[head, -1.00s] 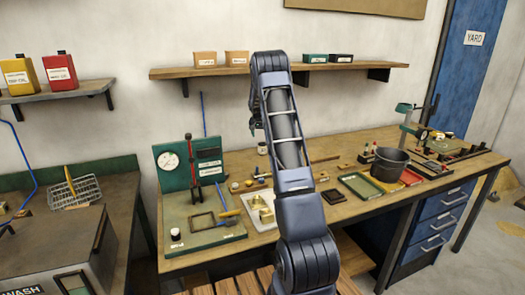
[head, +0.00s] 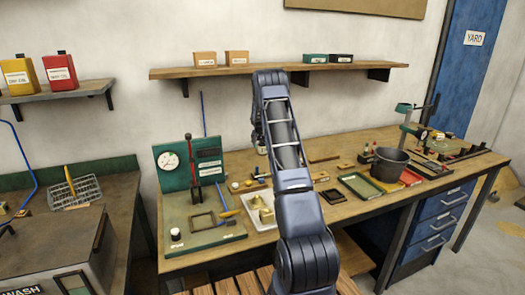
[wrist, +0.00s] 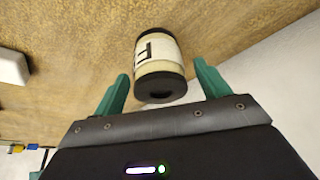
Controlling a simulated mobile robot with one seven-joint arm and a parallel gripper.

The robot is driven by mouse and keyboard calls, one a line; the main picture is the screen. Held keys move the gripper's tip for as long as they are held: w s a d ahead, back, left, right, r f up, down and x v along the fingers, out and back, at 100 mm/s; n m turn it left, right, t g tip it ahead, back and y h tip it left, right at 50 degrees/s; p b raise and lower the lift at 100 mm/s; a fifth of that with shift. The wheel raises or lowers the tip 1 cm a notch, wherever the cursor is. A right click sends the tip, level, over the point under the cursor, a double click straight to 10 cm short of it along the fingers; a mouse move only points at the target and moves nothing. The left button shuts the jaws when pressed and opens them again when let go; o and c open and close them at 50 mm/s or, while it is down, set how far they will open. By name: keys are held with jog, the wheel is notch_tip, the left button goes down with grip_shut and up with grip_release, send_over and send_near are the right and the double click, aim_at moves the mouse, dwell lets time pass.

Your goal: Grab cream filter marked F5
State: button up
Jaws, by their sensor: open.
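The cream filter (wrist: 158,62) is a short cylinder with black end caps and a pale label. A large dark F shows on the label; any digit after it is out of sight. It stands on the wooden bench top. My gripper (wrist: 161,72) is open, with one green finger on each side of the filter's near end. I cannot tell whether either finger touches it. In the head view my arm hides most of the gripper, and a small pale piece, seemingly the filter (head: 262,149), shows just below it.
The workbench (head: 330,215) carries a green gauge stand (head: 188,165), a white tray (head: 262,222) and a dark pot (head: 389,164). A wall shelf (head: 285,69) with small boxes hangs above. In the wrist view a white object (wrist: 14,66) lies at left.

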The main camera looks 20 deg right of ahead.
jog(key=shift+w+d+f, duration=0.15)
jog(key=shift+w+f, duration=0.05)
jog(key=shift+f, duration=0.3)
jog(key=shift+c, duration=0.2)
jog(key=c, duration=1)
